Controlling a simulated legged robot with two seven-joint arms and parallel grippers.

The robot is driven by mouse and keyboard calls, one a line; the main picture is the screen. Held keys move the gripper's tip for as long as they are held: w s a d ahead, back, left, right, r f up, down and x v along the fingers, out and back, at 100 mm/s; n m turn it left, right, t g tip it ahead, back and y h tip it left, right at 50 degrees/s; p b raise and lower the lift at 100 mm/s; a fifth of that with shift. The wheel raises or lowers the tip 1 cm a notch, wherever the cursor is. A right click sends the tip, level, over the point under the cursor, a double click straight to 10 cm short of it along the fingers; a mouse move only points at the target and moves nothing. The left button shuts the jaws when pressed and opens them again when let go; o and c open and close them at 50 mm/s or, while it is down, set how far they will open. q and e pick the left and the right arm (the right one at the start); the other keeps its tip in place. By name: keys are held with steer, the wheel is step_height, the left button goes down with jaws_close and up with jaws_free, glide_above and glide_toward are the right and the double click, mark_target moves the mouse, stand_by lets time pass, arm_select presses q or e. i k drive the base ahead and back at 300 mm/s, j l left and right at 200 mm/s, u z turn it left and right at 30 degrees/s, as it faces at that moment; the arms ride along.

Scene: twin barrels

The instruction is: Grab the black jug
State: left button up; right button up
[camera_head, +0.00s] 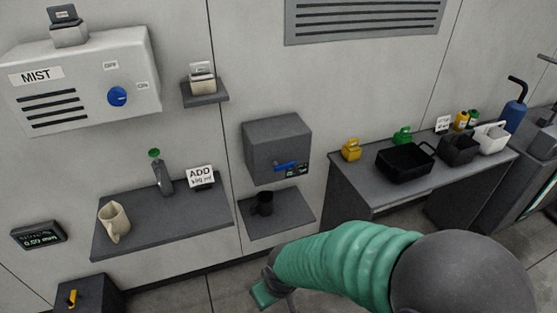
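A small black jug (264,203) stands upright on the grey shelf (290,222) under a dark grey wall dispenser with a blue lever. It is small and dark, so its handle is hard to make out. My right arm, in a green sleeve, reaches in from the lower right. Its gripper (268,294) is at the bottom of the picture, below and apart from the shelf and the jug. Its fingers are partly cut off and hidden, so I cannot tell whether they are open. My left gripper is not in view.
A cream jug (114,222) stands on the larger left shelf (165,228), with a tap and an ADD sign behind it. The dispenser (278,149) hangs directly above the black jug. A bench (352,178) with black bins stands at the right.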

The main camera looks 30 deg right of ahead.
mark_target(265, 200)
steer(key=k+l+z, duration=0.2)
steer(key=z, duration=0.3)
steer(key=k+l+z, duration=0.1)
steer(key=l+z, duration=0.35)
